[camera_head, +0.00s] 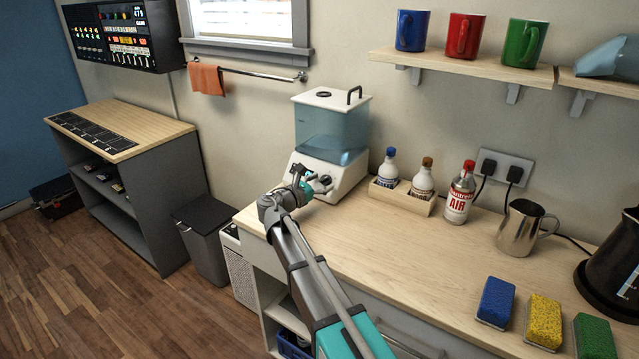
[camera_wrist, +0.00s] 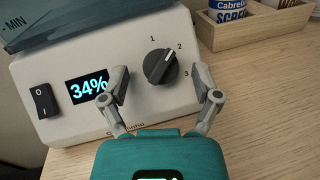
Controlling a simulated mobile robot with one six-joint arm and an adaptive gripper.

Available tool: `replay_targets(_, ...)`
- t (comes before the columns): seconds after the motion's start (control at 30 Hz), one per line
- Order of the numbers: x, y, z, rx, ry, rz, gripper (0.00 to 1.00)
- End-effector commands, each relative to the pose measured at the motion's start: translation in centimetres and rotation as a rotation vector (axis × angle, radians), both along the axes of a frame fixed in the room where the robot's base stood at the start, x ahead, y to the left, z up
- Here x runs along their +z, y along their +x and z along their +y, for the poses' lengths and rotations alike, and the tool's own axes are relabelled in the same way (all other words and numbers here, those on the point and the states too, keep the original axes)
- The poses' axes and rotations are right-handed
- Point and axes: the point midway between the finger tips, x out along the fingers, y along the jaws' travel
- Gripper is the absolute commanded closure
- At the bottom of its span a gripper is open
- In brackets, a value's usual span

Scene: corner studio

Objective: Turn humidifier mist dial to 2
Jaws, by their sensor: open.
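The humidifier (camera_head: 333,130) stands on the wooden counter, with a white base and a blue clear tank. Its black mist dial (camera_wrist: 160,67) shows in the wrist view, with printed numbers 1, 2 and 3 around its upper right. The light mark on the dial slants to the upper right, roughly toward 2; its exact setting is hard to tell. My gripper (camera_head: 308,180) is at the front of the base and partly hides it in the head view. In the wrist view my gripper (camera_wrist: 160,76) is open, one finger on each side of the dial, with gaps visible.
A display (camera_wrist: 88,86) reading 34% and a black rocker switch (camera_wrist: 43,101) sit left of the dial. The counter's front middle is clear.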

Motion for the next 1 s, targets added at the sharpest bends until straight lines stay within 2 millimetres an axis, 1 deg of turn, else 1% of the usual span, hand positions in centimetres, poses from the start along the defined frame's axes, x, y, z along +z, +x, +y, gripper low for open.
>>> replay_targets(0.07,0.0,-0.01,0.03,0.0,0.0,0.0,0.19)
replay_targets(0.1,0.0,-0.01,0.04,0.0,0.0,0.0,0.27)
replay_targets(0.17,0.0,-0.03,0.06,0.001,0.0,0.0,0.38)
replay_targets(0.2,0.0,-0.03,0.07,0.001,0.0,0.0,0.45)
replay_targets(0.5,0.0,-0.01,0.14,0.002,0.0,0.0,1.0)
replay_targets(0.67,0.09,0.13,0.27,-0.01,0.014,-0.009,1.0)
replay_targets(1.0,0.13,0.23,0.44,-0.092,0.111,-0.075,1.0)
